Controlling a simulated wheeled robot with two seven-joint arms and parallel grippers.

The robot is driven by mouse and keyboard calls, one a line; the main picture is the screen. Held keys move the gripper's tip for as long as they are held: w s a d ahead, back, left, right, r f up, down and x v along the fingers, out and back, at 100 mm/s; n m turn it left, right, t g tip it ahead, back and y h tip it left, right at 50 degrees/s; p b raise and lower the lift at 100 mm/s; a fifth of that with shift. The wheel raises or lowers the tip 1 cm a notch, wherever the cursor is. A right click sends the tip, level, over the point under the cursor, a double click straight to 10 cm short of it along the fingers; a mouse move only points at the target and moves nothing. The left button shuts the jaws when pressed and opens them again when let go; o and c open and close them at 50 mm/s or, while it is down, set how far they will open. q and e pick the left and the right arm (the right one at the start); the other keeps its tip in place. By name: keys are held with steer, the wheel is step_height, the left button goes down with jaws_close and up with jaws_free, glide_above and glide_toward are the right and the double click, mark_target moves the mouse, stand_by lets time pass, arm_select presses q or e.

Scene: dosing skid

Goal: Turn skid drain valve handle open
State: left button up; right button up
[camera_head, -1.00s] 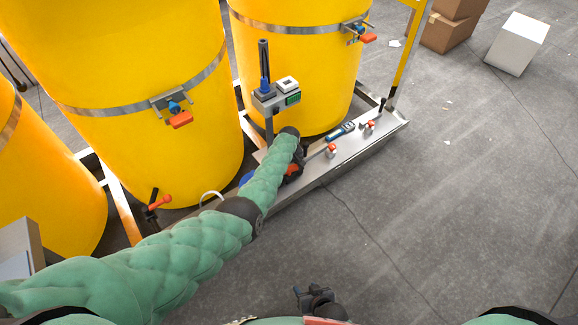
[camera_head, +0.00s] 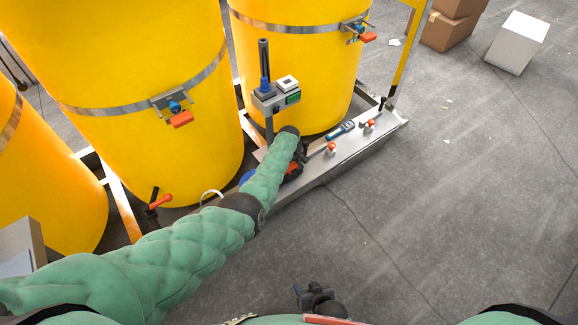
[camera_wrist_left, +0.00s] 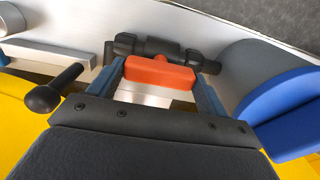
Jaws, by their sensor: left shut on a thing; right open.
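The orange-red valve handle (camera_wrist_left: 160,72) sits between my left gripper's two blue-grey fingers in the left wrist view. It is mounted on a dark valve body (camera_wrist_left: 150,46) at the skid's pale metal surface. My left gripper (camera_wrist_left: 161,84) is shut on this handle. In the head view my left arm reaches over to the skid, and my left gripper (camera_head: 302,152) is mostly hidden by its wrist. A bit of the red-orange handle (camera_head: 293,171) shows just below. My right gripper (camera_head: 318,297) is open and empty at the bottom, well away from the skid.
Yellow tanks (camera_head: 150,120) stand behind the metal skid tray (camera_head: 350,150). Small red-topped valves (camera_head: 331,149) and a blue handheld device (camera_head: 341,130) are on it. A post carries a display box (camera_head: 276,98). A black knob (camera_wrist_left: 42,98) is close to my left gripper.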

arm_select(q)
steer(key=o, duration=1)
step_height(320, 180, up, 6)
steer(key=shift+r+p, duration=0.15)
steer(key=shift+p, duration=1.05)
steer(key=shift+r, duration=0.7)
